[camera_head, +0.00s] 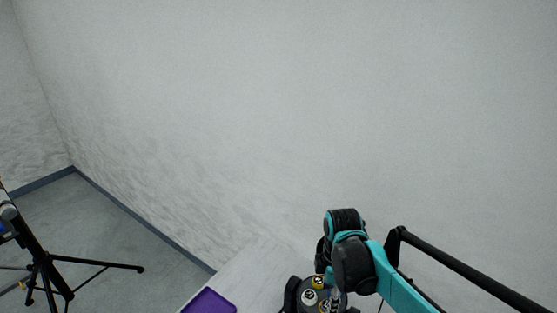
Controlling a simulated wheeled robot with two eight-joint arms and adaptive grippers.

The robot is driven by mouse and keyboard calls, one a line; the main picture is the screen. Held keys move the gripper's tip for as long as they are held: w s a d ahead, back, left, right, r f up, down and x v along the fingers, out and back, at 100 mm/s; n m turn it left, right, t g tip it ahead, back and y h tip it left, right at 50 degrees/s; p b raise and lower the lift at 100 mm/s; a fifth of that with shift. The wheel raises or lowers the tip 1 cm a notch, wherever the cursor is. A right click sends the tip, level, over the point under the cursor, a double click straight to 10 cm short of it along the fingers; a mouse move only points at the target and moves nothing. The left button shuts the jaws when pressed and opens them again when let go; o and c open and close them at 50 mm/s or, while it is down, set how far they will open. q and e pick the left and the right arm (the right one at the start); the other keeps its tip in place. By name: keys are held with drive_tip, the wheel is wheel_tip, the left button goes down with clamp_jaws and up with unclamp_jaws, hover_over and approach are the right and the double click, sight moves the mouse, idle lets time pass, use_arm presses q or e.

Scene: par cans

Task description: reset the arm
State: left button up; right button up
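My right arm, teal and black, comes in from the right edge and bends down near the bottom centre of the head view. My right gripper (322,299) is at its lower end, partly cut off by the bottom edge. Its fingertips do not show clearly, so I cannot tell whether it is open or shut. Small round items are beside or below it, among them a white-topped one (309,297) and a yellow one (318,282). Whether the gripper touches them is unclear. My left arm and gripper are not in view.
A pale table (252,272) reaches in from the bottom, with a purple tray (210,302) on its left part. A black tripod stand (50,270) is on the grey floor at the left. A white wall (260,120) fills the background.

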use_arm(q)
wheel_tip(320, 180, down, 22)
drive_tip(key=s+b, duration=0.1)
drive_tip(key=b, duration=2.1)
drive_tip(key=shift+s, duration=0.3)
use_arm(e)
drive_tip(key=s+d+f+m+t, duration=0.2)
drive_tip(key=s+f+m, duration=0.4)
drive_tip(key=f+m, duration=0.3)
drive_tip(key=s+d+f+m+t, duration=0.2)
drive_tip(key=s+f+m+t, duration=0.3)
drive_tip(key=f+m, duration=0.4)
wheel_tip(320, 180, down, 2)
drive_tip(key=shift+s+d+f, duration=0.15)
drive_tip(key=shift+s+d, duration=0.2)
drive_tip(key=shift+s, duration=0.05)
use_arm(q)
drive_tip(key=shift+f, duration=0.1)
